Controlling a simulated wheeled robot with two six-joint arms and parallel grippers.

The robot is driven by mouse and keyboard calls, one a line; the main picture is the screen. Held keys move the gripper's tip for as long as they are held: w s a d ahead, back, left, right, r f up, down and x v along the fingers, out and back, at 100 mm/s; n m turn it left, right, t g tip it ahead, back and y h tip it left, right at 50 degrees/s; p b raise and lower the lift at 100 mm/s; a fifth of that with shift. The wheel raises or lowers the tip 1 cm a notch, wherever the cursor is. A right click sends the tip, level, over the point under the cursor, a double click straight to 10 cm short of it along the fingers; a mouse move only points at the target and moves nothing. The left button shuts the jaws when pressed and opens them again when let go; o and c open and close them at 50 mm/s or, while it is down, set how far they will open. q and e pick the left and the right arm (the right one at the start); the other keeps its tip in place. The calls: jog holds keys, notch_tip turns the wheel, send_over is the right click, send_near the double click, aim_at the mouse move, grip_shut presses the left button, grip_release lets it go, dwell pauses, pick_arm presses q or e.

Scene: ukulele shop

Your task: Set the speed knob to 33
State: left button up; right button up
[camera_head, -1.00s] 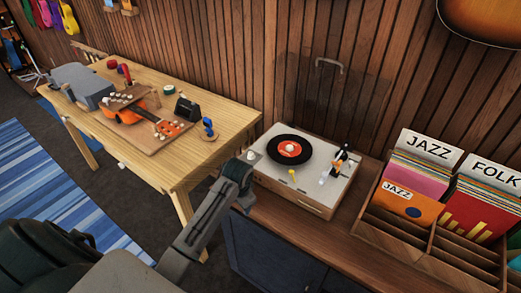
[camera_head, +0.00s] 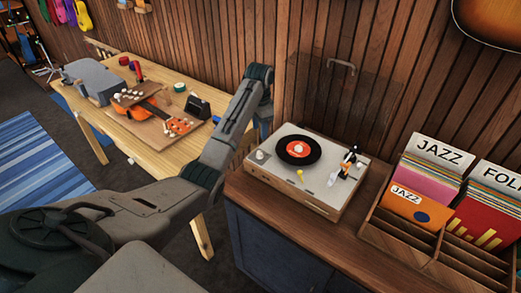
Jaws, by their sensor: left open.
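The record player (camera_head: 318,183) stands on a brown wooden cabinet, with a white top and wooden sides. A black record (camera_head: 281,146) with an orange-red label lies on its platter. A small yellow knob (camera_head: 299,175) sits near the front edge of the top, and a pale round knob (camera_head: 260,155) at the left corner. I cannot tell which is the speed knob, and no markings are legible. My left arm reaches up to the left of the player. My left gripper (camera_head: 265,118) is open, beyond the forearm and mostly hidden, apart from the player. My right gripper is not in view.
The player's clear lid (camera_head: 345,95) stands open against the wood wall. Record bins (camera_head: 400,238) with JAZZ and FOLK dividers stand at right. A wooden workbench (camera_head: 150,150) with an orange ukulele (camera_head: 150,108) is at left. Cabinet top in front of the player is free.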

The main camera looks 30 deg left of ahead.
aim_at(260, 152)
pick_arm(q)
notch_tip(260, 152, down, 9)
jog(key=p, duration=0.2)
jog(key=shift+f+p, duration=0.2)
jog(key=shift+p, duration=0.2)
jog(key=shift+f, duration=0.6)
jog(key=c, duration=1)
